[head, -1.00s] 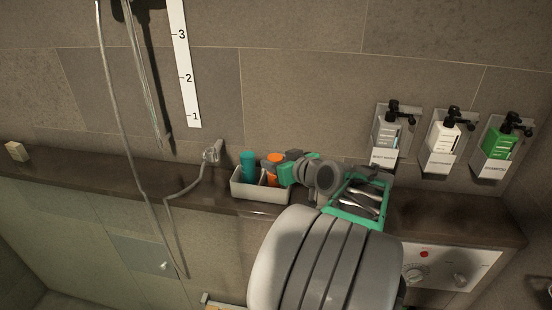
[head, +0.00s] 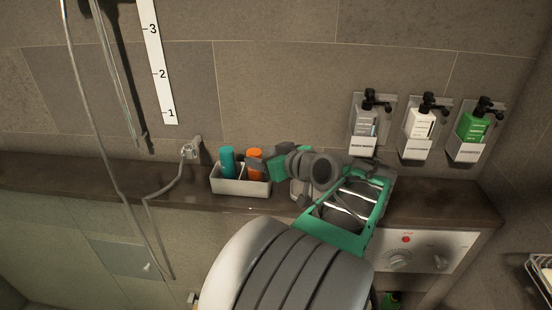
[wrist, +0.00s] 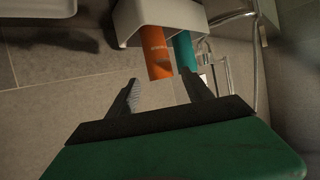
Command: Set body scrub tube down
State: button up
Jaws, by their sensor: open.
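An orange tube (head: 255,158), which seems to be the body scrub though I cannot read its label, stands in a white divided caddy (head: 240,188) on the dark ledge. A teal tube (head: 227,160) stands in the caddy's left compartment. My gripper (head: 262,165) is just right of the orange tube, open and empty. In the wrist view my gripper (wrist: 163,85) has its fingers spread, with the orange tube (wrist: 157,52) ahead of the gap and apparently clear of both. The teal tube (wrist: 184,50) is beside it. The tubes' lower parts are hidden inside the caddy.
A shower hose (head: 160,200) and its wall fitting (head: 190,148) are left of the caddy. Dispensers (head: 417,128) hang on the wall at right. A pale tray (wrist: 38,6) shows at the wrist view's top left. The dark ledge (head: 70,180) is clear at far left.

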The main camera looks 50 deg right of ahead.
jog(key=v, duration=0.7)
jog(key=shift+s+b, duration=0.2)
jog(key=shift+b, duration=0.2)
jog(key=shift+a, duration=0.1)
